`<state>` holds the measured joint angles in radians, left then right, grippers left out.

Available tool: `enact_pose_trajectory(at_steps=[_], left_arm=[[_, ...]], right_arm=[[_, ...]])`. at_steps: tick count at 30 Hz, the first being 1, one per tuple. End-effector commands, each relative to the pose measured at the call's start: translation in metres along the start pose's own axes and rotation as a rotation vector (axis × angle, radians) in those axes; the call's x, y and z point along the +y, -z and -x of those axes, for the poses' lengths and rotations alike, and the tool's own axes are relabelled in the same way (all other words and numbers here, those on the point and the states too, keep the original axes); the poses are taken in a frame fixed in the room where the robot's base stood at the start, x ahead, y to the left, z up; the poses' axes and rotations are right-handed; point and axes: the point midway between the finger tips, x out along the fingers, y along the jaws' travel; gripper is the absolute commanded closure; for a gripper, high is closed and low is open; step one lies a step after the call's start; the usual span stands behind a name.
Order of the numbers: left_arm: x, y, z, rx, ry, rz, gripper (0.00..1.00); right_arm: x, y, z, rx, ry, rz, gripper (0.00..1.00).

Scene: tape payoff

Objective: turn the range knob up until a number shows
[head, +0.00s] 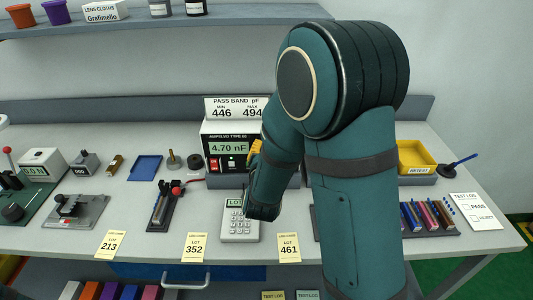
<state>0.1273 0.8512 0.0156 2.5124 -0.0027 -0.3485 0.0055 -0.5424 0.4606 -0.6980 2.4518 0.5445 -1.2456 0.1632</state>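The meter (222,134) stands upright at the back middle of the bench. Its green display (229,148) reads 4.70 nF. A small red switch or light and other small controls show on its front below the display. I cannot make out the range knob; the right part of the meter's front is behind my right arm. The dark end of that arm (262,210) hangs just in front of the meter's lower right, above the keypad. The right gripper's fingers cannot be made out. A yellow piece shows beside the forearm at the meter's right edge. My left gripper is out of view.
A card above the meter reads PASS BAND pF, MIN 446, MAX 494. A grey keypad (240,228) lies in front of the meter. Lot cards (194,246) line the front edge. A black fixture with a red-tipped lever (162,205) stands left, a yellow bin (414,156) right.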

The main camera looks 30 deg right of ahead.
Motion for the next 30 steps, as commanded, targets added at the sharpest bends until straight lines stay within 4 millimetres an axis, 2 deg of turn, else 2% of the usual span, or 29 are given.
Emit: enact_pose_trajectory(at_steps=[14, 15, 18, 30], left_arm=[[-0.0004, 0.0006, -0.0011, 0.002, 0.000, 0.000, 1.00], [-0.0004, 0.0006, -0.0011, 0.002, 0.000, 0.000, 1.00], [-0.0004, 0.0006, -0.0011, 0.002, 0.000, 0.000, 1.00], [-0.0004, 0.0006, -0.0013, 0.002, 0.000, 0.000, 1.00]], right_arm=[[-0.0024, 0.0037, -0.0014, 0.009, 0.006, -0.021, 1.00], [-0.0024, 0.0037, -0.0014, 0.009, 0.006, -0.021, 0.68], [-0.0021, 0.0031, -0.0011, 0.007, 0.006, -0.019, 0.38], [-0.0024, 0.0052, -0.0001, 0.003, 0.003, -0.019, 0.38]])
